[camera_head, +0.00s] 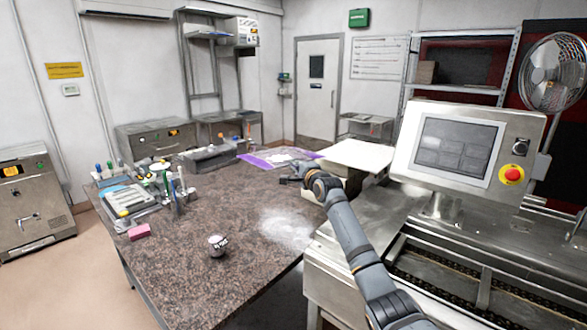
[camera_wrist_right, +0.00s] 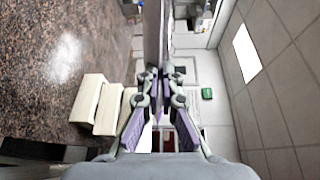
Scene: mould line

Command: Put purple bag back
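A flat purple sheet-like thing (camera_head: 256,160) lies on the far part of the brown speckled table (camera_head: 190,270), with pale pieces on it. I cannot tell whether it is the bag. My right gripper (camera_head: 287,179) is over the table, nearer than the purple sheet and to the right of its left end. In the right wrist view my right gripper (camera_wrist_right: 163,76) has purple-edged fingers close together. A narrow grey strip shows around their tips. I cannot tell whether anything is between them. My left gripper is not in view.
A pink block (camera_head: 139,232) and a small round pot (camera_head: 217,244) stand at the front left. Bottles and tools crowd the left edge. Pale slabs (camera_wrist_right: 90,100) lie beside my right gripper. A screen console (camera_head: 455,150) stands right. The table's middle is clear, with white powder.

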